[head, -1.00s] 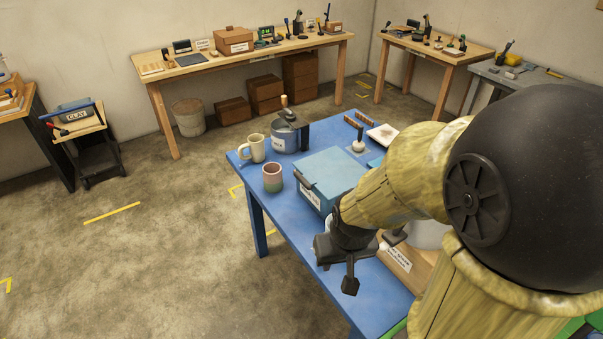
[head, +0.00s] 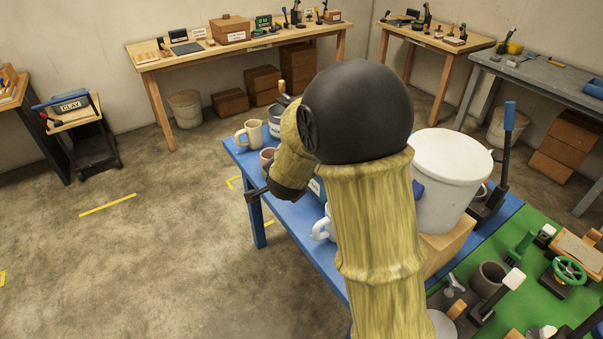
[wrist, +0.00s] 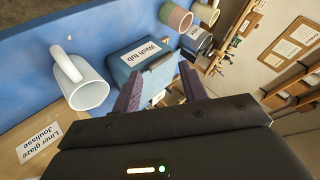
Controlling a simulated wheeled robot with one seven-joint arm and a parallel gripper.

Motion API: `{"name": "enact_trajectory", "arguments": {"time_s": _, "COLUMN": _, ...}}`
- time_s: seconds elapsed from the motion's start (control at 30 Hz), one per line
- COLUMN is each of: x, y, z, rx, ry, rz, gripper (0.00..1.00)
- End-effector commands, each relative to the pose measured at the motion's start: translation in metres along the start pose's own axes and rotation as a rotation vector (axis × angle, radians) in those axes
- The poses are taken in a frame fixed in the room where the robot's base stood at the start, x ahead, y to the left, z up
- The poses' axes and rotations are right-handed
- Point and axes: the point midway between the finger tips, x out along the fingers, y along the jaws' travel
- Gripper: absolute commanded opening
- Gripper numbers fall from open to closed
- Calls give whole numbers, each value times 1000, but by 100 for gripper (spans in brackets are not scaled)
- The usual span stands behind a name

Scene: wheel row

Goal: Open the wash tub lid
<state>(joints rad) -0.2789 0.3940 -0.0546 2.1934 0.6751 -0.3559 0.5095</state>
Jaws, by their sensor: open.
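The wash tub (wrist: 138,58) is a blue box with a white "Wash tub" label, on the blue table. In the wrist view its lid (wrist: 158,74) looks closed, with a lip along the edge. In the head view my arm hides most of the tub; only a labelled sliver (head: 317,188) shows. My gripper (wrist: 160,88) is open and empty, its two dark fingers spread in front of the tub's lid edge. I cannot tell whether a finger touches it. In the head view my gripper (head: 257,193) is partly seen at the table's left edge.
A white mug (wrist: 80,82) stands beside the tub, near a box labelled for liner glaze (wrist: 38,148). A pink-and-green cup (wrist: 176,16) and a labelled pot (wrist: 197,40) stand on its other side. A white bucket (head: 450,180) is right of my arm.

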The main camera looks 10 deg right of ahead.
Motion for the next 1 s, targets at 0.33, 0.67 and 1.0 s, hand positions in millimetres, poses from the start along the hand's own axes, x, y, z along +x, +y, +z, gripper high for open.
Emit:
{"name": "enact_trajectory", "arguments": {"time_s": 0.33, "x": 96, "y": -18, "z": 37, "rx": 748, "ry": 553, "rz": -216, "gripper": 43}}
{"name": "enact_trajectory", "arguments": {"time_s": 0.67, "x": 96, "y": -1, "z": 59, "rx": 980, "ry": 784, "rz": -323, "gripper": 43}}
{"name": "enact_trajectory", "arguments": {"time_s": 1.0, "x": 98, "y": -1, "z": 54, "rx": 976, "ry": 783, "rz": -320, "gripper": 43}}
